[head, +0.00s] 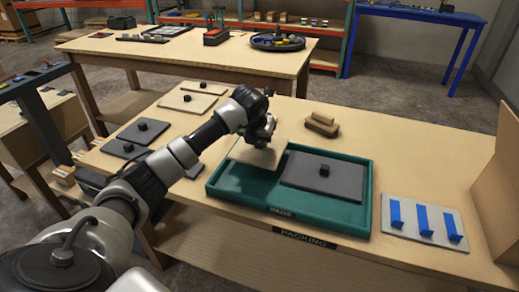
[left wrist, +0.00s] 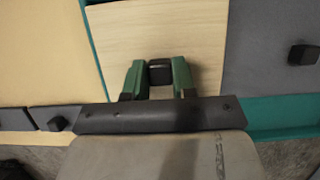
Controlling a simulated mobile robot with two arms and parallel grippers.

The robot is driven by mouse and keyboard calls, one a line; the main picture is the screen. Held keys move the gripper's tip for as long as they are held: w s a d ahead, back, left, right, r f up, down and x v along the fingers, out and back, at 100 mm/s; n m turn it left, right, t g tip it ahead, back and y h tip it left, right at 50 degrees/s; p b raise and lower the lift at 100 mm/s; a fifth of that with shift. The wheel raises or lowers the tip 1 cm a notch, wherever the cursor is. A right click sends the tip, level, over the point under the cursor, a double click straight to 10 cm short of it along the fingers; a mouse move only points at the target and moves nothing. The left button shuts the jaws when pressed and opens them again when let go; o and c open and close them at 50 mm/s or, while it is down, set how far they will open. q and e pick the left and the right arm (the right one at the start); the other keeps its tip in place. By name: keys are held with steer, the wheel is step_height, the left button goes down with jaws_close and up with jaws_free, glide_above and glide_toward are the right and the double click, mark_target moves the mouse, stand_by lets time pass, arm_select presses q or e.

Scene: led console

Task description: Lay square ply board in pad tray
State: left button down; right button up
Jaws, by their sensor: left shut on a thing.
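My left gripper (head: 262,141) is shut on the black knob (left wrist: 160,73) of the square ply board (head: 254,154). The pale board also shows in the left wrist view (left wrist: 158,30), under the green fingers. In the head view it appears held over the back left part of the green pad tray (head: 240,190), covering its back left corner; the exact gap below it is hard to tell. A dark grey board with a black knob (head: 323,175) lies in the tray's right half. My right gripper is not in view.
Two pale boards (head: 185,101) and dark boards (head: 146,131) lie on the bench to the left. Stacked tan blocks (head: 322,124) stand behind the tray. A grey plate with blue strips (head: 424,224) lies to its right, near an upright cardboard panel (head: 500,195).

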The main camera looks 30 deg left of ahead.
mark_target(258, 145)
arm_select(q)
step_height(258, 145, down, 4)
steer(key=shift+d+r, duration=0.1)
steer(key=shift+r, duration=0.15)
steer(key=shift+f, duration=0.1)
steer(key=shift+f, duration=0.1)
steer(key=c, duration=0.9)
jaws_free()
steer(key=shift+f, duration=0.1)
steer(key=shift+r, duration=0.3)
steer(key=v, duration=1.1)
steer(key=shift+s+r, duration=0.3)
steer(key=shift+r, duration=0.05)
